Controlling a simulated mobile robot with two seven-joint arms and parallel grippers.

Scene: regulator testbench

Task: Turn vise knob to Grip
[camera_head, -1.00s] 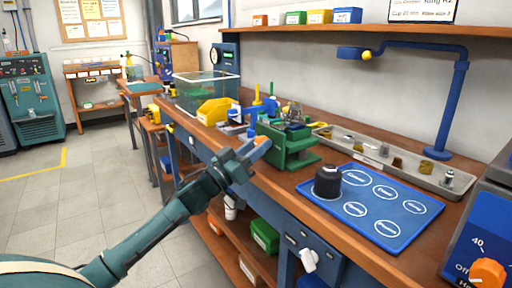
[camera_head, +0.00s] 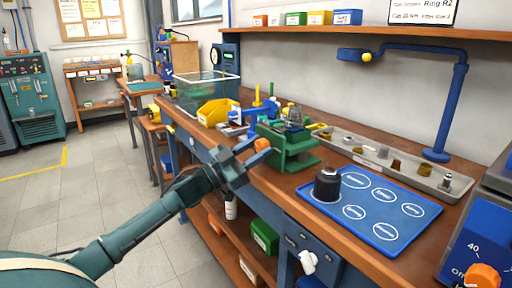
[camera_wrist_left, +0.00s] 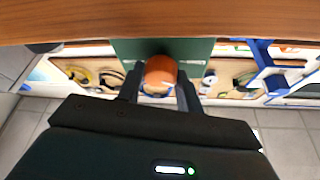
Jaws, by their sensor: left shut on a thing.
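The green vise (camera_head: 284,150) stands at the front edge of the wooden workbench, with metal parts on top. Its orange knob (camera_head: 262,144) faces the front of the bench. My left gripper (camera_head: 248,158) is at this knob. In the left wrist view the orange knob (camera_wrist_left: 160,72) sits between the two dark fingers of my left gripper (camera_wrist_left: 160,90), which are shut on it. The green vise body (camera_wrist_left: 205,48) shows behind it. I cannot read any Grip mark or the knob's setting. My right gripper is not in view.
A blue mat (camera_head: 385,230) with labelled circles lies right of the vise, with a black cylinder (camera_head: 327,185) on it. A grey tray (camera_head: 430,180) of small parts lies behind. A yellow bin (camera_head: 214,112) stands left of the vise. The floor in front is clear.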

